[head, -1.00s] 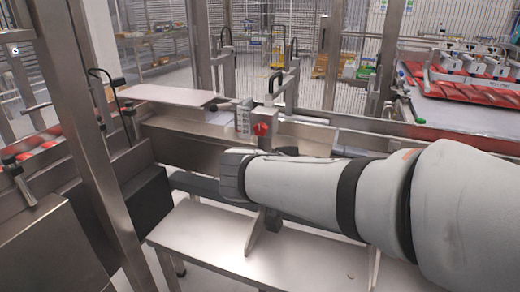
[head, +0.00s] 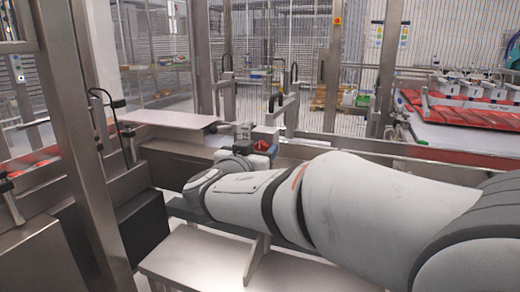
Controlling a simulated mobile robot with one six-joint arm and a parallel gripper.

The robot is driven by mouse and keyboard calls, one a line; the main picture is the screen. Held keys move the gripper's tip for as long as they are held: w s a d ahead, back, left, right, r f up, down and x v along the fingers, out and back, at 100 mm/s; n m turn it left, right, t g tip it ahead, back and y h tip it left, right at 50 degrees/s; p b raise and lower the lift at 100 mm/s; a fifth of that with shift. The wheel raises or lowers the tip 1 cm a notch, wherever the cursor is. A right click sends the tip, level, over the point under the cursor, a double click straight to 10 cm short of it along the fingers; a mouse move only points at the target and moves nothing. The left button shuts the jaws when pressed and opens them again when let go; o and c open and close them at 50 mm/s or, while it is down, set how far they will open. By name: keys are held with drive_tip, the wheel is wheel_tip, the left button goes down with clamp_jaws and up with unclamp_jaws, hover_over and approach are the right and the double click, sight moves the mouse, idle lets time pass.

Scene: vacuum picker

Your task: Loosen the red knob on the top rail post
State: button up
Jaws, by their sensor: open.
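The red knob (head: 262,146) shows in the head view on the front of the small grey post block (head: 265,133) on the top rail, near the middle of the picture. My arm comes in from the right, and its wrist bends back up toward the post. My gripper (head: 258,152) is open, right at the knob, with dark parts beside and below it. The arm hides part of the gripper. I cannot tell whether the fingers touch the knob or stand around it.
A steel ledge (head: 205,250) lies below the arm. A thin pale plate (head: 165,118) sits to the left of the post. An upright steel column (head: 85,150) stands at the left. A conveyor with red packs (head: 470,108) and a picker head lies at the far right.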

drive_tip(key=shift+w, duration=0.2)
drive_tip(key=shift+c, duration=0.3)
drive_tip(key=c, duration=0.9)
drive_tip(key=shift+d, duration=0.15)
drive_tip(key=shift+f, duration=0.1)
